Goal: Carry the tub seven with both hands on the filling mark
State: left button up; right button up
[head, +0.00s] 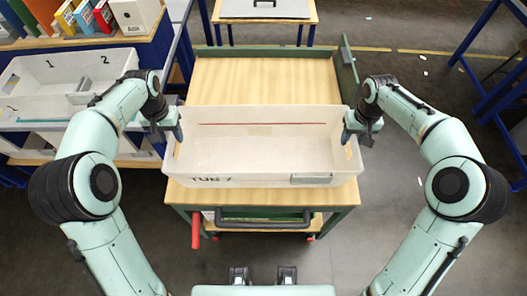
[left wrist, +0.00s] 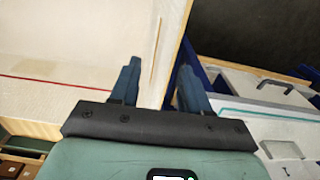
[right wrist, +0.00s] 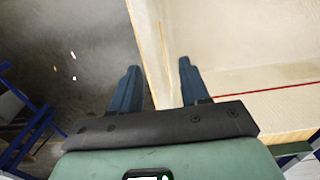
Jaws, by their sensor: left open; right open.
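The tub seven (head: 225,181) is a white open box marked "TUB 7" on its near wall, with a red line inside its far wall. It stands on a wooden-topped cart (head: 262,82) and looks empty. My left gripper (head: 175,136) is at the tub's left end wall, open, with one finger on each side of the wall in the left wrist view (left wrist: 155,85). My right gripper (head: 350,136) is at the right end wall, open, its fingers astride the wall in the right wrist view (right wrist: 158,85). I cannot make out a filling mark apart from the red line.
Another white tub (head: 62,75) with numbered spots is on the bench at the left, below a shelf of binders (head: 92,17). The cart has a dark handle (head: 262,218) at its near side. A blue-legged rack (head: 497,95) stands at the right; the grey floor (head: 420,130) between is mostly clear.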

pick_arm(q)
jog(key=shift+f, duration=1.1)
pick_arm(e)
jog(key=shift+f, duration=1.05)
pick_arm(q)
grip_shut()
pick_arm(e)
grip_shut()
